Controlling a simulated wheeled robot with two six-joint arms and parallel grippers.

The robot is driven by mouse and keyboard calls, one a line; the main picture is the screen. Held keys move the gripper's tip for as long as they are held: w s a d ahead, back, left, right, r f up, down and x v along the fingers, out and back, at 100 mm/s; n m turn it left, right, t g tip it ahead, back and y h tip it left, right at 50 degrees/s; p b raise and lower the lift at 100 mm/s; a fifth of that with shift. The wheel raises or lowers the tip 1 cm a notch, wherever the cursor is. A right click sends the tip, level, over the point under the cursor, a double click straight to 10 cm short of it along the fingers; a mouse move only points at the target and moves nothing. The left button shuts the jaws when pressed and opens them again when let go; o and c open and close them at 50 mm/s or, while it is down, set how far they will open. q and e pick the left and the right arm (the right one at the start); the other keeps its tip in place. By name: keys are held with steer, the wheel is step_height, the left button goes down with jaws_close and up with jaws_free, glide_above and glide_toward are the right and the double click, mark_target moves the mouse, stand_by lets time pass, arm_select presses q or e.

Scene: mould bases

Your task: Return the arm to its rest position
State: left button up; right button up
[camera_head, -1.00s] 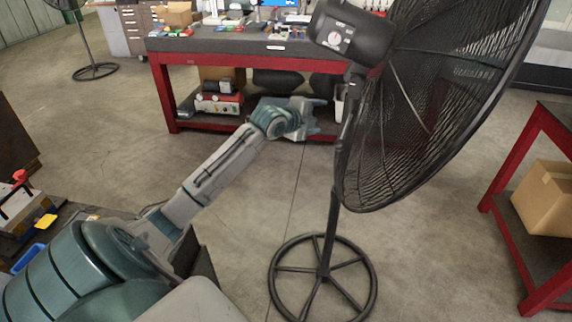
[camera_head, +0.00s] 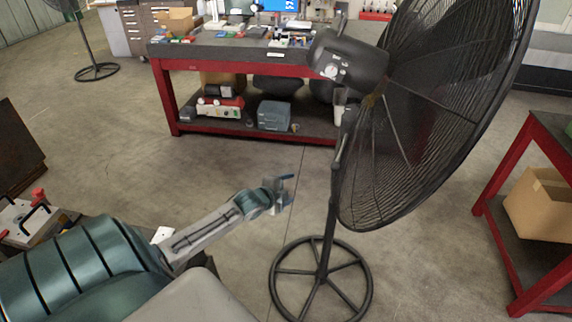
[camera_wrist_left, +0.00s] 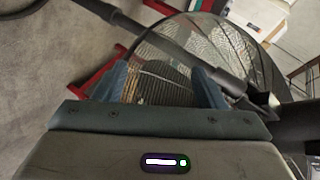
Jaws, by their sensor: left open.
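My left arm comes in from the lower left in the head view and reaches toward the middle. My left gripper (camera_head: 288,190) is at its end, over open floor, just left of the fan's pole. In the left wrist view its two blue fingers (camera_wrist_left: 165,85) stand apart with nothing between them. The fan shows behind the fingers there. My right gripper is in neither view.
A large black pedestal fan (camera_head: 425,110) stands close on the right, its round base (camera_head: 275,285) on the floor. A red workbench (camera_head: 235,62) is at the back. Another red table (camera_head: 525,165) with a cardboard box (camera_head: 541,205) is at the right. A mould base (camera_head: 22,222) is at the left.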

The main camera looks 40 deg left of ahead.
arm_select(q)
steer(key=shift+s+f, duration=0.3)
steer(key=shift+s, duration=0.05)
stand_by(0.3)
